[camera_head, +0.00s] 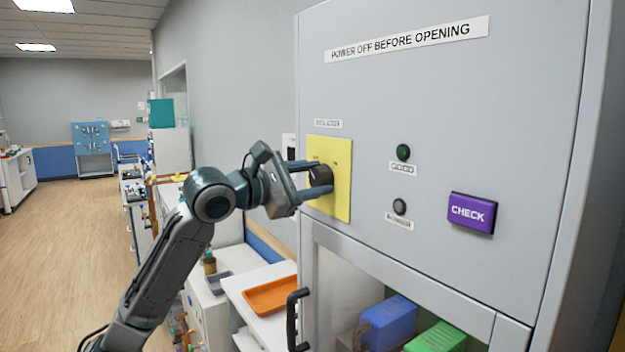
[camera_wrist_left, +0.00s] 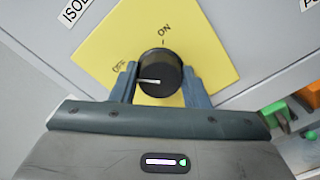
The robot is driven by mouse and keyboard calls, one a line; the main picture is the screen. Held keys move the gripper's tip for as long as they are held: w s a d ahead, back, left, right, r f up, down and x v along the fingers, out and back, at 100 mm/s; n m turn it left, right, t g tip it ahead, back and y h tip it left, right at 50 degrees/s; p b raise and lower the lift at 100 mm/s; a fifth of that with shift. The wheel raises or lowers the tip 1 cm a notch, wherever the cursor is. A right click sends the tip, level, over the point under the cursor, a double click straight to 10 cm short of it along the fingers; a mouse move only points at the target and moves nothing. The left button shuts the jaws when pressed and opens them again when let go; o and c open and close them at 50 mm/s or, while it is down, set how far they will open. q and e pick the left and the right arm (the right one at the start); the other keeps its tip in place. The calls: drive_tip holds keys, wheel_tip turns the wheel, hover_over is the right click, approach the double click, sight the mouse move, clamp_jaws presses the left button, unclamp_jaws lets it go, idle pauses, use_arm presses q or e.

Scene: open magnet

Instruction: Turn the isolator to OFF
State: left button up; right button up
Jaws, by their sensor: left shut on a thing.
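The isolator is a round black knob (camera_head: 321,175) on a yellow plate (camera_head: 342,205) at the left of the grey cabinet front. My left gripper (camera_head: 318,181) reaches it from the left, with its fingers on either side of the knob, shut on it. In the left wrist view the knob (camera_wrist_left: 160,66) sits between the two fingertips (camera_wrist_left: 160,84). Its white pointer line points left, close to the OFF mark (camera_wrist_left: 119,67) and away from the ON mark (camera_wrist_left: 164,30). My right gripper is not in view.
The cabinet (camera_head: 400,100) also carries a green lamp (camera_head: 403,152), a dark grey lamp (camera_head: 400,206) and a purple CHECK button (camera_head: 471,213). Below are a windowed door with a black handle (camera_head: 292,318) and an orange tray (camera_head: 271,296). Open floor lies left.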

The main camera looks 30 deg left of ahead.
use_arm(q)
drive_tip(key=o, duration=1)
drive_tip(key=shift+c, duration=0.2)
drive_tip(key=b+v, duration=0.9)
drive_tip(key=v, duration=0.1)
drive_tip(key=shift+s+a+b, duration=0.2)
drive_tip(key=shift+s+b, duration=0.1)
drive_tip(key=shift+f, duration=0.1)
drive_tip(key=shift+f, duration=0.1)
